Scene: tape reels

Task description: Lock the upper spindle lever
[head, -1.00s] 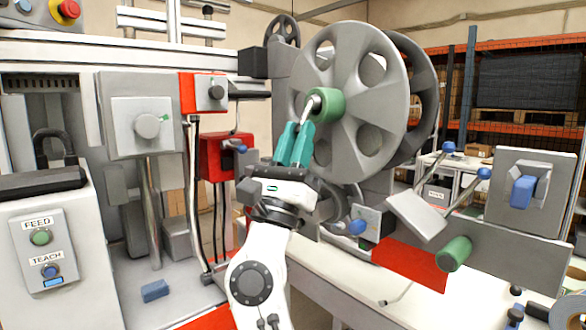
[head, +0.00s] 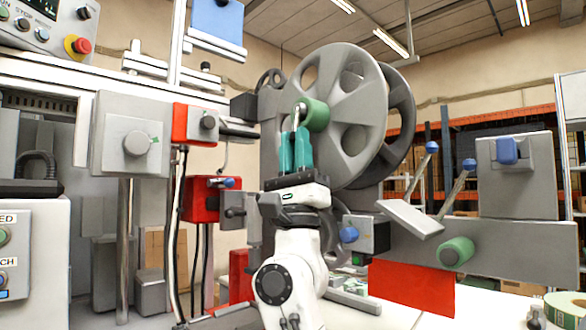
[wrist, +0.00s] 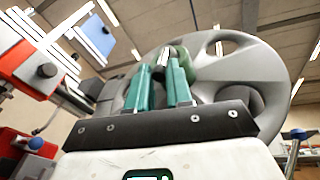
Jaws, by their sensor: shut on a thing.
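The large grey reel (head: 344,150) sits on the upper spindle, with a green hub (head: 315,114) at its centre. The silver upper spindle lever (head: 297,117) hangs from the front of the hub, close to upright. My gripper (head: 294,135) points up from below, with its teal fingers closed around the lever's lower part. In the wrist view, the lever (wrist: 164,56) shows between the teal fingertips (wrist: 158,70), with the green hub (wrist: 185,60) just behind. The fingers hide the lever's lower end.
A lower green spindle (head: 455,251) stands at right, beside a tilted grey plate (head: 410,217) and blue-knobbed rods (head: 469,165). Red boxes (head: 200,199) and a grey knob panel (head: 133,135) stand at left.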

